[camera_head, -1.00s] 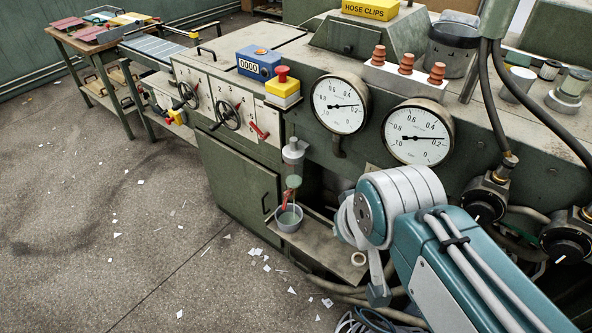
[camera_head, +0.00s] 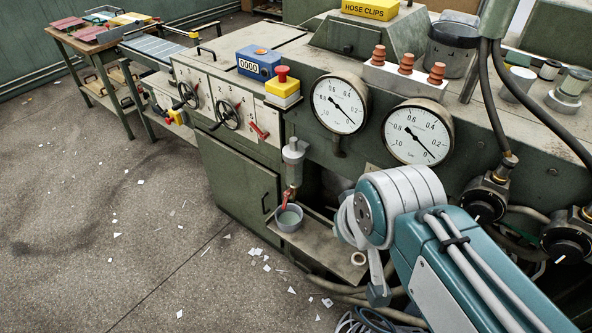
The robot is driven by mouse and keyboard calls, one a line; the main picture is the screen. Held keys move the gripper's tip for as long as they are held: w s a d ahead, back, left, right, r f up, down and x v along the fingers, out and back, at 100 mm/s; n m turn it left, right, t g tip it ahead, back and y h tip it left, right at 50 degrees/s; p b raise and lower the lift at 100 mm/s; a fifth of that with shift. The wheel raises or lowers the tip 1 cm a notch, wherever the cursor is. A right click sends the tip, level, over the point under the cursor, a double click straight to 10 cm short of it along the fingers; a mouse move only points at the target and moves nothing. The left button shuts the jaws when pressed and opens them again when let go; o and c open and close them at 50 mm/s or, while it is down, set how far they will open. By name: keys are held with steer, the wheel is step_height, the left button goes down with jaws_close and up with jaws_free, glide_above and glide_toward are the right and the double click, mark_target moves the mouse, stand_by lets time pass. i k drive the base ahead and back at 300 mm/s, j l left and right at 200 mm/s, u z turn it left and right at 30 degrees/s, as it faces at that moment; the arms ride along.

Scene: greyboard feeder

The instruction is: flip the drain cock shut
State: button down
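The drain cock (camera_head: 287,198) has a small red lever below the grey filter body (camera_head: 293,150) on the machine front. The lever slants down to the left, just above the cup. A grey cup (camera_head: 289,219) with pale greenish contents stands under it on a shelf. My arm's teal and grey links fill the lower right. A grey end part (camera_head: 378,290), perhaps of my gripper, hangs below the arm joint, to the right of the cock and apart from it. The fingers cannot be made out, and the arm hides what lies behind it.
Two round gauges (camera_head: 339,104) (camera_head: 417,131) sit above the cock. A ledge (camera_head: 325,250) runs below it, beside a green cabinet door (camera_head: 238,180). Hoses lie near the floor by my arm. The floor (camera_head: 150,240) at left is open, with paper scraps.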

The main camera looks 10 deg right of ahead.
mark_target(287, 194)
steer(key=i+u, duration=0.1)
steer(key=i, duration=0.8)
